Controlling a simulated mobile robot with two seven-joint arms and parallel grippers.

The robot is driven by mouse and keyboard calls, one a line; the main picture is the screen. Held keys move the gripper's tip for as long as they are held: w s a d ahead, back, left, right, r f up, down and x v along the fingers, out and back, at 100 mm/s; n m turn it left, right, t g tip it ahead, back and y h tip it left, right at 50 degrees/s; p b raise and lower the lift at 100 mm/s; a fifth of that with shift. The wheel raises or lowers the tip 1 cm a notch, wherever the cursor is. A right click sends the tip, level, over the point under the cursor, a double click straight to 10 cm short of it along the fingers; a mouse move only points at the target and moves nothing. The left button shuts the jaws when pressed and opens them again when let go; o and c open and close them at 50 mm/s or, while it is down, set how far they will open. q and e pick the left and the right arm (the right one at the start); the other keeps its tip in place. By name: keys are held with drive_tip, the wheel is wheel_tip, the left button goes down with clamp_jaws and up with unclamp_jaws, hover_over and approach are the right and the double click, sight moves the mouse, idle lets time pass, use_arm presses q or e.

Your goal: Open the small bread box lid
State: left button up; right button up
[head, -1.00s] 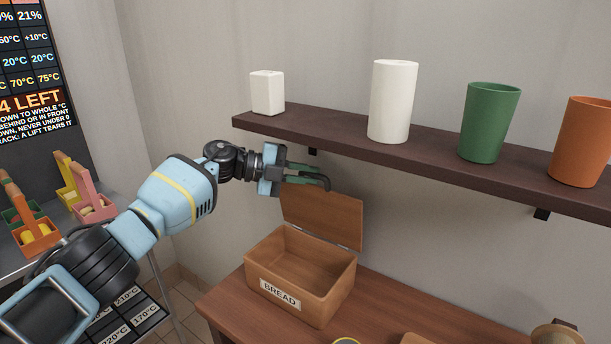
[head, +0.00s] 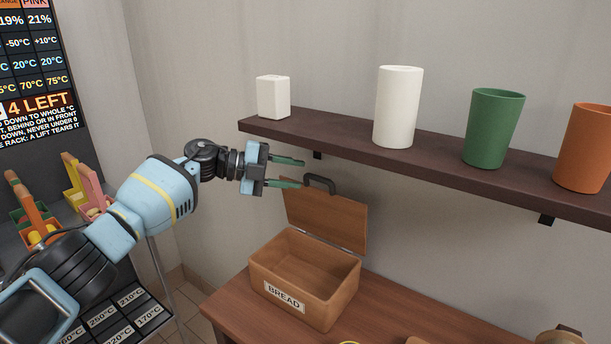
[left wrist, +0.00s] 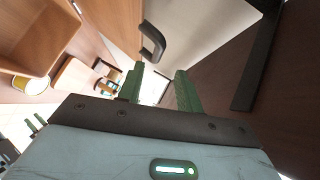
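The small wooden bread box (head: 300,281) with a "BREAD" label stands on the wooden table. Its lid (head: 328,216) is swung up, standing upright at the back, and the box looks empty inside. The dark lid handle (head: 320,183) is at the lid's top edge. My left gripper (head: 300,173) is open and empty, just left of and above the handle, apart from it. In the left wrist view the handle (left wrist: 152,40) lies beyond the green fingers (left wrist: 158,92), not between them. My right gripper is not in view.
A dark shelf (head: 350,145) above the box holds a white block (head: 273,97), a white cylinder (head: 398,107), a green cup (head: 494,128) and an orange cup (head: 584,148). A rack with coloured holders (head: 40,215) stands at the left.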

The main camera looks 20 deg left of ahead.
use_arm(q)
drive_tip(key=shift+v, duration=1.45)
